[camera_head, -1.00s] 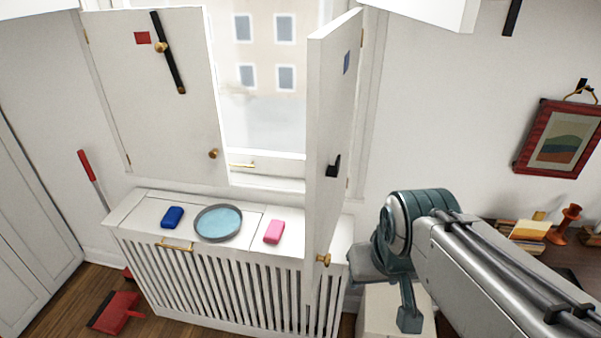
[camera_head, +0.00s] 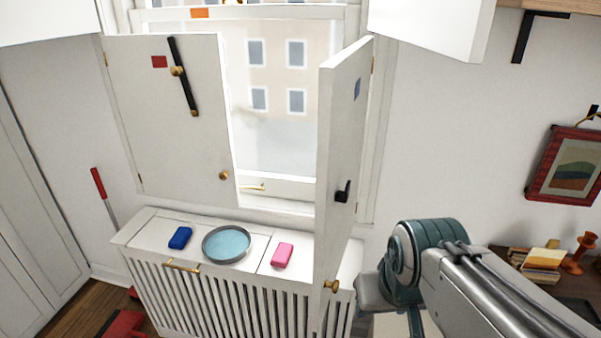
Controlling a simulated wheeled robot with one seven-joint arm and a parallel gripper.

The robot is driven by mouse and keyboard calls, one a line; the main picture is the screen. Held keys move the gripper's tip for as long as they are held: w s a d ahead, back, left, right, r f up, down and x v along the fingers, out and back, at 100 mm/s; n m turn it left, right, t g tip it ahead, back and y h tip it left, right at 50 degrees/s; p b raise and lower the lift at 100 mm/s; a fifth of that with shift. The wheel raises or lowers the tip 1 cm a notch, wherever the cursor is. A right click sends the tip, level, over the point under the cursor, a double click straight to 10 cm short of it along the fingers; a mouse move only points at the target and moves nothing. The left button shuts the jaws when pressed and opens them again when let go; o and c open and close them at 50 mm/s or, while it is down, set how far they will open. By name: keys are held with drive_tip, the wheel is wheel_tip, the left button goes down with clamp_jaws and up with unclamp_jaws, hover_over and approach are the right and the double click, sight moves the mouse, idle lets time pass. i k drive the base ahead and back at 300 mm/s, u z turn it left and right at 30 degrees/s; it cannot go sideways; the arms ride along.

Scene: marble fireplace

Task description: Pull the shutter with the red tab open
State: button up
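The white shutter with the red tab (camera_head: 160,110) covers the left part of the window and looks closed or nearly so. Its red tab (camera_head: 159,62) is near the top left. A black bar with brass ends (camera_head: 184,78) hangs slanted on it, and a brass knob (camera_head: 224,175) sits at its lower right. The shutter with the blue tab (camera_head: 340,160) stands swung out into the room on the right. My arm is at the lower right, with a teal joint (camera_head: 430,250). My gripper's fingers cannot be made out.
The radiator cover (camera_head: 140,237) below the window bears a blue sponge (camera_head: 180,238), a round grey-rimmed dish (camera_head: 227,244) and a pink sponge (camera_head: 282,255). The open shutter's edge and brass knob (camera_head: 331,286) stand between my arm and the left shutter. White upper panels (camera_head: 430,35) hang above.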

sight(178, 154)
drive_tip(key=k, duration=0.65)
drive_tip(key=u, duration=0.25)
drive_tip(key=i, duration=0.95)
drive_tip(key=u, duration=0.75)
drive_tip(key=i, duration=0.55)
drive_tip(key=u, duration=0.25)
